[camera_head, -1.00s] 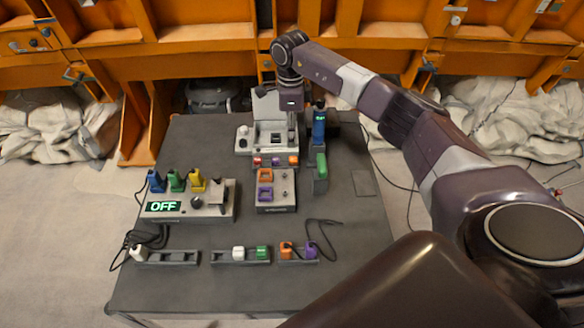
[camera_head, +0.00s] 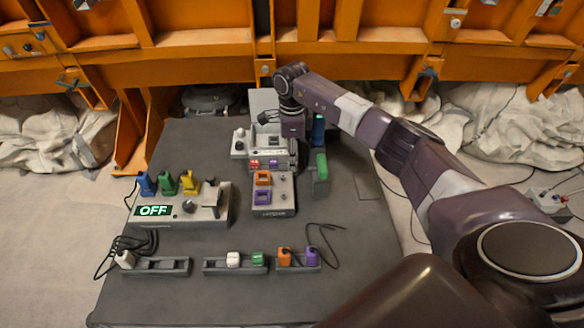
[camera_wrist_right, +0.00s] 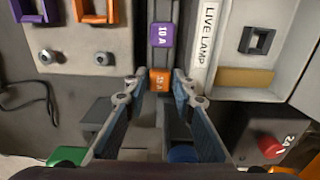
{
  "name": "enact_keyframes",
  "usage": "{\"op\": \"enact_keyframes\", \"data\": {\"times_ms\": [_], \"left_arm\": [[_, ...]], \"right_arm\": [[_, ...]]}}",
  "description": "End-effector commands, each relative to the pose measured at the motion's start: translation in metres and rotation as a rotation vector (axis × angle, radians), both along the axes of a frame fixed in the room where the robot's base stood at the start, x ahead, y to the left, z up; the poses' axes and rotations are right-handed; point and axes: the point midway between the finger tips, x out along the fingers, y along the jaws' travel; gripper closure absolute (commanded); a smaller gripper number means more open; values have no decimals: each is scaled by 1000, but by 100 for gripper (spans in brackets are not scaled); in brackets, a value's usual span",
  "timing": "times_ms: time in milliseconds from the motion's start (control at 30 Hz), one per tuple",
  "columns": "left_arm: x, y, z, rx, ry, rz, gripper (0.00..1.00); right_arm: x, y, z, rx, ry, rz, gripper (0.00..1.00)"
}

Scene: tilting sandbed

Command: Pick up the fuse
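An orange fuse (camera_wrist_right: 160,80) sits in a narrow slot of the grey unit in the right wrist view. In the head view my right gripper (camera_head: 293,155) points down and hides the orange fuse. My left gripper is not in view.
A box with orange and purple square frames (camera_head: 275,211) stands in front of the fuse unit. A green block (camera_head: 321,167) is close on the right. A box with an OFF display (camera_head: 215,216) is at left. Racks with coloured plugs (camera_head: 156,267) line the front.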

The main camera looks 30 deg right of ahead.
Motion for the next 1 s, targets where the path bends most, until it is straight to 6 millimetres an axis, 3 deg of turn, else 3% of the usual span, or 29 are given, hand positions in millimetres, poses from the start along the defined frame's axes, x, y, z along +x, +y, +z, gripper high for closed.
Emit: {"op": "enact_keyframes", "data": {"times_ms": [100,333,733,1000], "left_arm": [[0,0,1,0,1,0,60],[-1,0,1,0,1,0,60],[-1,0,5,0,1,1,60],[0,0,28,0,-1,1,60]], "right_arm": [[0,0,1,-1,-1,0,77],[0,0,2,-1,-1,-1,100],[1,-1,7,0,-2,-1,100],[1,-1,40,-1,-4,-1,100]]}}
